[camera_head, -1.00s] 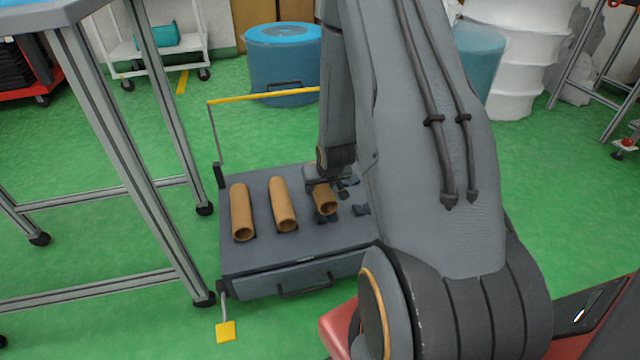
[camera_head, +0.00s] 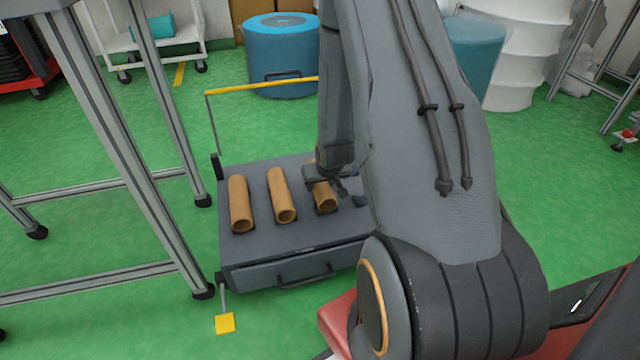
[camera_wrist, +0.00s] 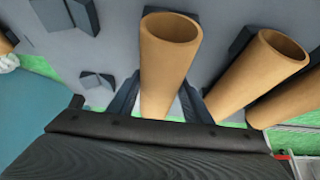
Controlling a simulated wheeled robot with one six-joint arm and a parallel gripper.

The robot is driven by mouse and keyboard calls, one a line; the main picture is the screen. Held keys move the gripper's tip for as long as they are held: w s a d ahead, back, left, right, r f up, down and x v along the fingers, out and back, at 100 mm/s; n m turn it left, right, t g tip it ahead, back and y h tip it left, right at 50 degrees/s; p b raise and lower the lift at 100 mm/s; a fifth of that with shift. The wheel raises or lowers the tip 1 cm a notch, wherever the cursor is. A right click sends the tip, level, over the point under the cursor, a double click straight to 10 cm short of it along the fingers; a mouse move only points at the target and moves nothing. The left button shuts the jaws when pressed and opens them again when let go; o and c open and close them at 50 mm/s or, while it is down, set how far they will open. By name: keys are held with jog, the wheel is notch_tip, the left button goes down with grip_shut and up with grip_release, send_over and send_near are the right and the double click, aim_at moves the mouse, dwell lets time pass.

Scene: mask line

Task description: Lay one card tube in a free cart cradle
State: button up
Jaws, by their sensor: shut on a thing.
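My gripper (camera_head: 325,178) is shut around a brown card tube (camera_head: 326,200) over the right part of the grey cart (camera_head: 290,246). In the wrist view the held tube (camera_wrist: 166,65) stands between the two fingers (camera_wrist: 160,106), its open end clear. It lies at or just above the third cradle; exact contact is hidden. Two more card tubes, the left one (camera_head: 241,205) and the middle one (camera_head: 281,197), lie side by side on the cart deck. A free dark cradle (camera_head: 360,200) shows right of the held tube, also in the wrist view (camera_wrist: 97,80).
The cart has a yellow handle bar (camera_head: 262,86) at the back and a yellow pedal (camera_head: 225,323) in front. A metal-framed table (camera_head: 120,140) stands close on the left. A blue bin (camera_head: 281,58) stands behind. Green floor is open around the cart.

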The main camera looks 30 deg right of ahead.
jog(key=shift+f, duration=0.35)
jog(key=o, duration=1.2)
jog(key=shift+c, duration=0.2)
